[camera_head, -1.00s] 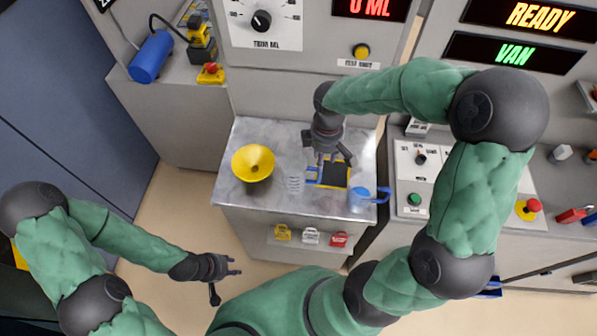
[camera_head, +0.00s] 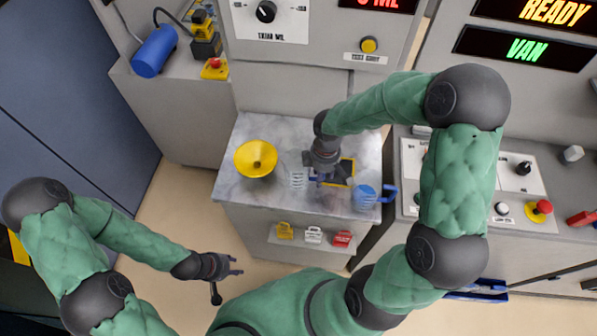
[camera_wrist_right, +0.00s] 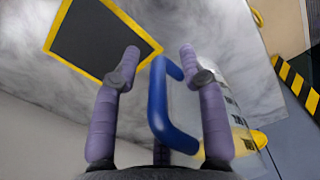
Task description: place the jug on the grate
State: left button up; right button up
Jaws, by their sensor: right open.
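A clear jug (camera_head: 297,178) with dark graduation marks stands on the metal-topped counter (camera_head: 240,209). Its blue handle (camera_wrist_right: 157,105) shows in the right wrist view between the two fingers of my right gripper (camera_wrist_right: 162,52). The fingers are open, one on each side of the handle; I see no grip on it. My right gripper also shows in the head view (camera_head: 325,178) and partly hides the handle there. The grate (camera_wrist_right: 100,38), a dark square with a yellow border, lies just right of the jug in the head view (camera_head: 346,170). My left gripper (camera_head: 232,268) is open and empty, away from the counter.
A yellow funnel (camera_head: 256,159) stands left of the jug. A blue-tinted jug (camera_head: 364,196) with a blue handle stands right of the grate. Small yellow, white and red items (camera_head: 313,235) sit on a ledge on the counter's front. A control panel (camera_head: 525,180) lies to the right.

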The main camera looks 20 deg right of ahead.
jog(key=shift+f, duration=0.3)
grip_shut()
jog(key=shift+r, duration=0.1)
